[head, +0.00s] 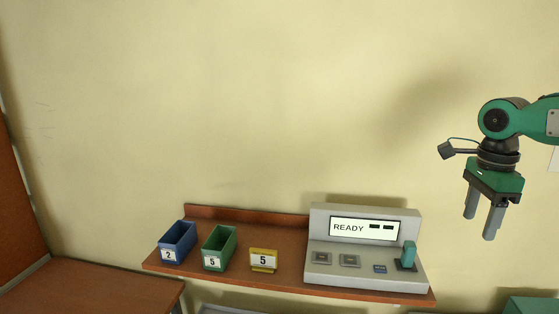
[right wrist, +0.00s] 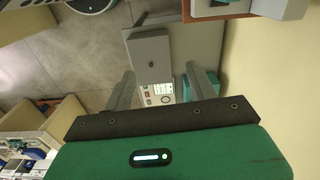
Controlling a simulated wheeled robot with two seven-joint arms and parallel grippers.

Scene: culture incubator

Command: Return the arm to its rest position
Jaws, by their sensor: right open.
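My right gripper (head: 483,222) hangs at the right of the head view with its fingers pointing down, open and empty. It is raised in front of the wall, to the right of the shelf and its console. In the right wrist view the two grey fingers (right wrist: 163,92) stand apart with nothing between them. My right arm comes in from the right edge of the head view. My left gripper is not in view.
The wall above is clear.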

